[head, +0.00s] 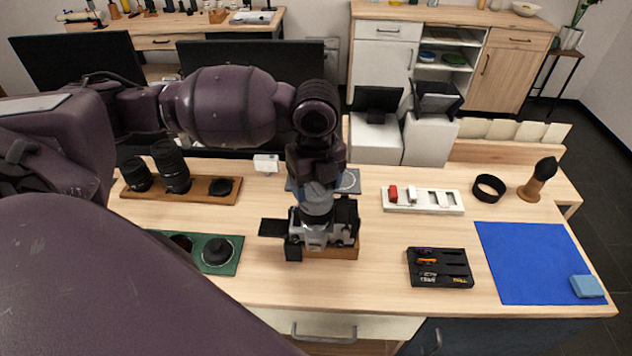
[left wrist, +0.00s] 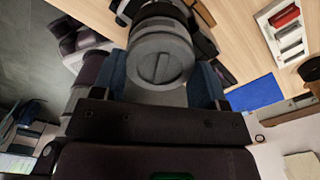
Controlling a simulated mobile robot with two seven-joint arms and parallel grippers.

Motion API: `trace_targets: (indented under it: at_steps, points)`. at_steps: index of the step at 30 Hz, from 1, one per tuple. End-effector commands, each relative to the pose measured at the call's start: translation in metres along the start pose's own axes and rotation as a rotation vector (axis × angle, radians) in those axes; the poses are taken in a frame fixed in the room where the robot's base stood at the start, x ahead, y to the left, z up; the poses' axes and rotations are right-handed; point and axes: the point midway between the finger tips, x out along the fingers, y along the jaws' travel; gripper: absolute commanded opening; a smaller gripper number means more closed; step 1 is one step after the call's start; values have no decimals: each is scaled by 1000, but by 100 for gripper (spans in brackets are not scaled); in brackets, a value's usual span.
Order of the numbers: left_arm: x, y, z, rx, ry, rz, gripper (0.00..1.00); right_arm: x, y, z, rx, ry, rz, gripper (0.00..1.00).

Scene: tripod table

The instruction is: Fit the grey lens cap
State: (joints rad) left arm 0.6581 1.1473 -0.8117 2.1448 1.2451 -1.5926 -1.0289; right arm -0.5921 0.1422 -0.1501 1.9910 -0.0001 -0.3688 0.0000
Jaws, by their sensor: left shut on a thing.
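A silver and black camera (head: 322,234) stands on a wooden block, its grey lens (head: 316,210) pointing up toward my left gripper (head: 317,188). The gripper comes down from above and is shut on the grey lens cap. In the left wrist view the grey lens cap (left wrist: 160,66) is a round disc with a bar across its face, between bluish finger pads. It is in line with the lens, at or very close to its front. I cannot tell whether it is seated. My right gripper is not in view.
A green mat (head: 228,265) with a dark round part lies to the left, and a wooden tray (head: 205,193) with dark lenses lies behind it. A black tool tray (head: 440,283), white holder (head: 450,208), black ring (head: 489,187), brush (head: 540,180) and blue cloth (head: 535,260) are to the right.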

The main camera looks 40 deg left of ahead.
Motion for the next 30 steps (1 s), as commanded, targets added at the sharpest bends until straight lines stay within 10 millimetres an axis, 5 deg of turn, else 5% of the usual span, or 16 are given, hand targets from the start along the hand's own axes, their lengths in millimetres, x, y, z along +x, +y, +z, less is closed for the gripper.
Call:
trace_targets:
  at_steps: [10, 11, 16, 30]
  points:
    - [2, 1, -1, 0, 2, 4, 36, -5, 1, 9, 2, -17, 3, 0]
    - [2, 1, -1, 0, 2, 4, 71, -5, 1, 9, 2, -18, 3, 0]
    - [2, 1, 0, 0, 2, 3, 96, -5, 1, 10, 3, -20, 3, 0]
    - [0, 0, 0, 0, 0, 1, 100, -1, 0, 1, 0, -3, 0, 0]
